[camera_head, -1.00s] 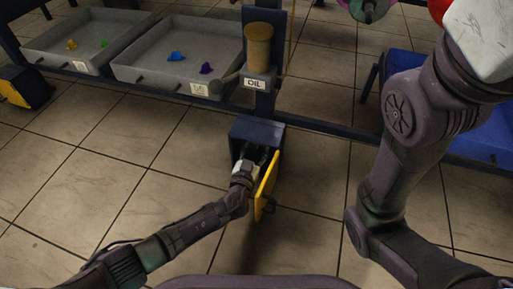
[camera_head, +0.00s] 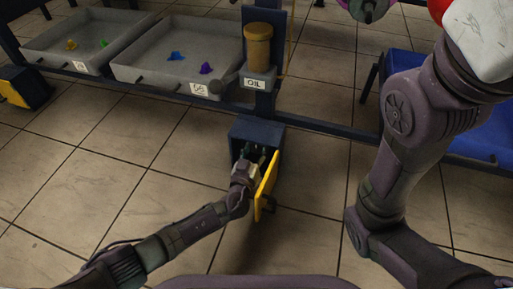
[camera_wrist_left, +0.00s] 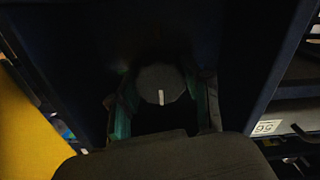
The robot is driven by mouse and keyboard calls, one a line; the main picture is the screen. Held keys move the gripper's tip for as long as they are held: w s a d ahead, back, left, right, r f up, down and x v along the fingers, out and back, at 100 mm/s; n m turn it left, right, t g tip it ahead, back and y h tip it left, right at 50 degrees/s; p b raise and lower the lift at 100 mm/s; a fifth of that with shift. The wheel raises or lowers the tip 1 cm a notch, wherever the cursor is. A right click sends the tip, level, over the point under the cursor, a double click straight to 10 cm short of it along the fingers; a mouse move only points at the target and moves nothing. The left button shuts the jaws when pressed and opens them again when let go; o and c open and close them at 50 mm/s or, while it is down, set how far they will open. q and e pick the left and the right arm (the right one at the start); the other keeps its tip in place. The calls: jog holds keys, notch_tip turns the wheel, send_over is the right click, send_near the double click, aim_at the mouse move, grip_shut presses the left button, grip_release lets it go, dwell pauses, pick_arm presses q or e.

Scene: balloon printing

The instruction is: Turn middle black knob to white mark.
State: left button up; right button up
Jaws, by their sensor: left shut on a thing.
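A dark blue box (camera_head: 258,132) under the rack stands with its yellow door (camera_head: 266,187) swung open to the right. My left gripper (camera_head: 255,158) reaches into the open front. In the left wrist view, a round black knob (camera_wrist_left: 161,85) with a short pale line at its lower middle sits between the fingers of my left gripper (camera_wrist_left: 163,103). The fingers are shut on the knob, one on each side. The view inside the box is dark, and I cannot make out other knobs or a white mark on the panel.
The yellow door (camera_wrist_left: 28,125) is close on the left in the wrist view. Above the box are an oil container (camera_head: 258,48) and grey trays (camera_head: 150,75) with small coloured pieces. A blue bin (camera_head: 480,145) is at right. The tiled floor in front is clear.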

pick_arm(q)
jog(key=shift+w+a, duration=0.1)
jog(key=o, duration=1.2)
jog(key=shift+c, duration=0.2)
jog(key=v, duration=1.2)
